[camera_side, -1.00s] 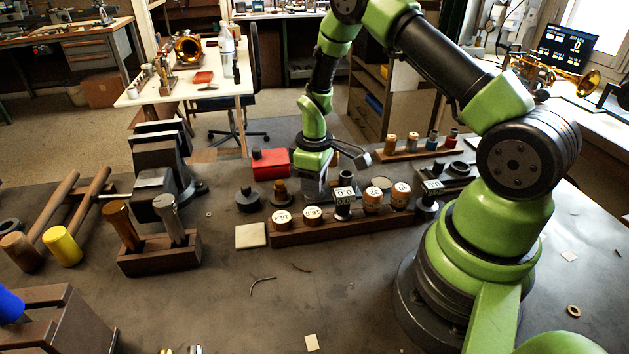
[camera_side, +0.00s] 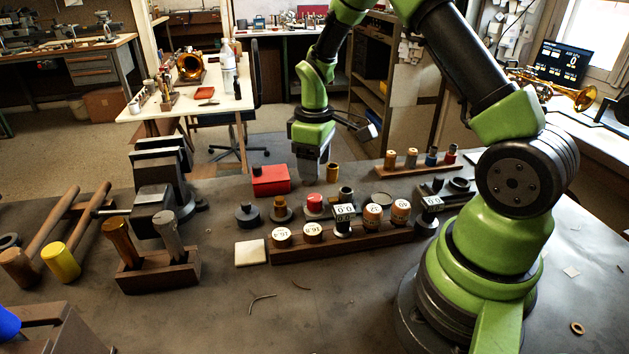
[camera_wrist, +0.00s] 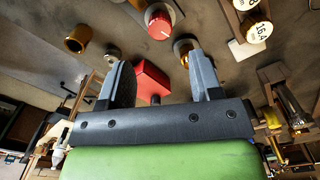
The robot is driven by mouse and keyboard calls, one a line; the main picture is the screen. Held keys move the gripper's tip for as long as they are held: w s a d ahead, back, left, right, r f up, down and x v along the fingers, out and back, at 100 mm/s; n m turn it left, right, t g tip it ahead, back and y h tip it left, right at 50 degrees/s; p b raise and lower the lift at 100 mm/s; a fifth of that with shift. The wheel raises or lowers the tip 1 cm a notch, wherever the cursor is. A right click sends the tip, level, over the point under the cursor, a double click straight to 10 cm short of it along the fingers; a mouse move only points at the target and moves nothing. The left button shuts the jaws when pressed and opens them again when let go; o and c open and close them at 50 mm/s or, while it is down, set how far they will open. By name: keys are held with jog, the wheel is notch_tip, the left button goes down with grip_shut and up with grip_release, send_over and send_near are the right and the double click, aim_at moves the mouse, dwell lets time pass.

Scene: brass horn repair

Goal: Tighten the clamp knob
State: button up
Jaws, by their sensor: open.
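A red-topped round knob (camera_side: 314,202) stands on the bench behind the wooden rack of numbered plugs. In the wrist view the knob (camera_wrist: 160,22) shows a white line on its red top and a pale metal skirt. It lies beyond my fingertips, near the top edge of the picture. My gripper (camera_side: 312,182) hangs pointing down above and slightly behind the knob, apart from it. In the wrist view my gripper (camera_wrist: 160,62) has its two fingers wide apart with nothing held between them.
A red box (camera_side: 270,179) sits left of my gripper. A brass cup (camera_side: 333,172) stands close on its right. A dark round knob (camera_side: 248,215) and a brass piece (camera_side: 280,209) are left of the red knob. The wooden rack (camera_side: 345,246) lies in front. Bare bench lies nearer the camera.

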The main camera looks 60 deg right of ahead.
aim_at(315, 197)
jog(key=shift+r, duration=0.6)
jog(key=n, duration=0.6)
notch_tip(315, 197, down, 9)
jog(key=shift+f, duration=0.15)
